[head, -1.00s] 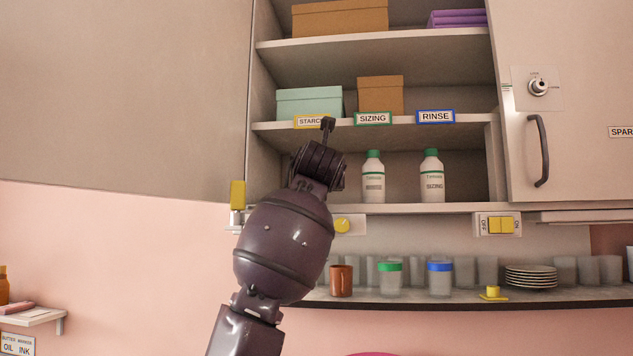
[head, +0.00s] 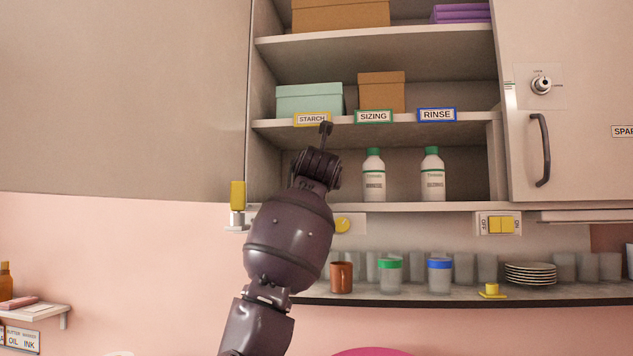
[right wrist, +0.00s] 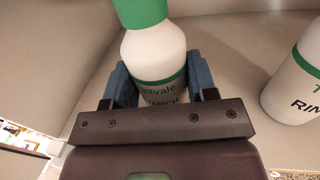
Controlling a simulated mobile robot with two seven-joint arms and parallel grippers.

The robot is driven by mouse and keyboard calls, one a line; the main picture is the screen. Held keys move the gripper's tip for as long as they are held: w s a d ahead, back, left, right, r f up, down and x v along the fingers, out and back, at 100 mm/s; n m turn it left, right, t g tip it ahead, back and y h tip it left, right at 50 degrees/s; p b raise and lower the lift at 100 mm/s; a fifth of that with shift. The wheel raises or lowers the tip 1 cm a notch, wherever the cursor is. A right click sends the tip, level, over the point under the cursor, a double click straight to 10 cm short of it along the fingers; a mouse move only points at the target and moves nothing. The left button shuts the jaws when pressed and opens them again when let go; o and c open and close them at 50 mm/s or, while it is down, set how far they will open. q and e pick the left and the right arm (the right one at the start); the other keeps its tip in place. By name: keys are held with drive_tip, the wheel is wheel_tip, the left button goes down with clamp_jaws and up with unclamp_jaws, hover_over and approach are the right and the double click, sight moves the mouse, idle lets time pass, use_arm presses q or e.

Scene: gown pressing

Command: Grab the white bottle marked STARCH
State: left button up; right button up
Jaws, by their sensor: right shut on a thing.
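In the right wrist view a white bottle with a green cap (right wrist: 153,55) stands between the blue-padded fingers of my right gripper (right wrist: 160,84). The gripper is shut on it. Its label is partly covered by the gripper; the letters that show end in "ARCH". In the head view my right arm reaches up to the lower cabinet shelf, and its wrist hides the fingers and this bottle. A yellow-framed STARCH sign (head: 312,119) is on the shelf edge above. My left gripper is not in view.
Two similar green-capped bottles stand to the right, a nearer one (head: 374,177) and a farther one (head: 432,177). The neighbour in the wrist view (right wrist: 298,80) reads "RIN". The cabinet's left wall is close. Cups and plates (head: 530,274) line the counter below.

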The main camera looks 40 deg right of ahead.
drive_tip(key=shift+c, duration=0.7)
drive_tip(key=shift+r, duration=0.1)
